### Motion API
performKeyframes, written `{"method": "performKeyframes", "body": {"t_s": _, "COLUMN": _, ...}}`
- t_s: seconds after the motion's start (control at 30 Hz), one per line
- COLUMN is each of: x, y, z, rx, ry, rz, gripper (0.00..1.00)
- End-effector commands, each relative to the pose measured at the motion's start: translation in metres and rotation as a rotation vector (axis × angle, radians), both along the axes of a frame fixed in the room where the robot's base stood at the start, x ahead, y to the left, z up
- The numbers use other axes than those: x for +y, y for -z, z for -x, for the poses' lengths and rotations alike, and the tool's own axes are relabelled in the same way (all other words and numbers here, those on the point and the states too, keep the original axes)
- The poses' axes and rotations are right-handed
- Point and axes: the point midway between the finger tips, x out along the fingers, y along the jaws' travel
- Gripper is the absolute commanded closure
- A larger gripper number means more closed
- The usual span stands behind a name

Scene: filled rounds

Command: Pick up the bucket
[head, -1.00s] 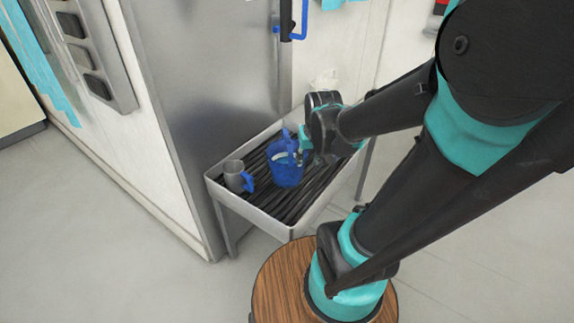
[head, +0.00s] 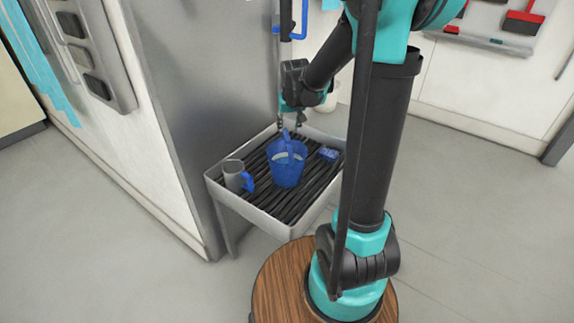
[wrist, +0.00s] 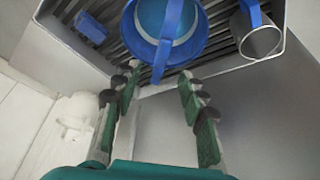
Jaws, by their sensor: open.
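The blue bucket (head: 287,170) stands upright on the slatted tray, with a blue handle rising above its rim. The wrist view shows the bucket (wrist: 192,48) from above, with the handle crossing its opening. My gripper (head: 289,121) is open and empty, above the back edge of the tray and behind the bucket. In the wrist view its two fingers (wrist: 158,80) point toward the bucket's near rim and handle. I cannot tell whether a fingertip touches it.
A grey mug (head: 233,175) with a blue handle stands left of the bucket. A small blue block-like item (head: 329,153) lies to its right. The tray (head: 268,225) has a raised rim. A steel cabinet wall (head: 200,80) rises on the left. The right floor is clear.

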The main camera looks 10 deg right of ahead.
Motion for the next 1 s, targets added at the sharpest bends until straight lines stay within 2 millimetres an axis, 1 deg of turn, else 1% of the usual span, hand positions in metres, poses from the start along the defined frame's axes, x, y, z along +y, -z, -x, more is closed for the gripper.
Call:
{"method": "performKeyframes", "body": {"t_s": 0.03, "x": 0.0, "y": 0.008, "z": -0.004, "rx": 0.0, "ry": 0.0, "rz": 0.0, "gripper": 0.59}}
{"method": "performKeyframes", "body": {"t_s": 0.1, "x": 0.0, "y": 0.017, "z": -0.007, "rx": 0.0, "ry": 0.0, "rz": 0.0, "gripper": 0.59}}
{"method": "performKeyframes", "body": {"t_s": 0.2, "x": 0.0, "y": 0.026, "z": -0.011, "rx": 0.0, "ry": 0.0, "rz": 0.0, "gripper": 0.59}}
{"method": "performKeyframes", "body": {"t_s": 0.47, "x": 0.0, "y": 0.038, "z": -0.016, "rx": 0.0, "ry": 0.0, "rz": 0.0, "gripper": 0.59}}
{"method": "performKeyframes", "body": {"t_s": 0.8, "x": 0.002, "y": 0.072, "z": -0.033, "rx": 0.0, "ry": 0.0, "rz": 0.0, "gripper": 0.59}}
{"method": "performKeyframes", "body": {"t_s": 1.0, "x": 0.002, "y": 0.081, "z": -0.037, "rx": 0.0, "ry": 0.0, "rz": 0.0, "gripper": 0.59}}
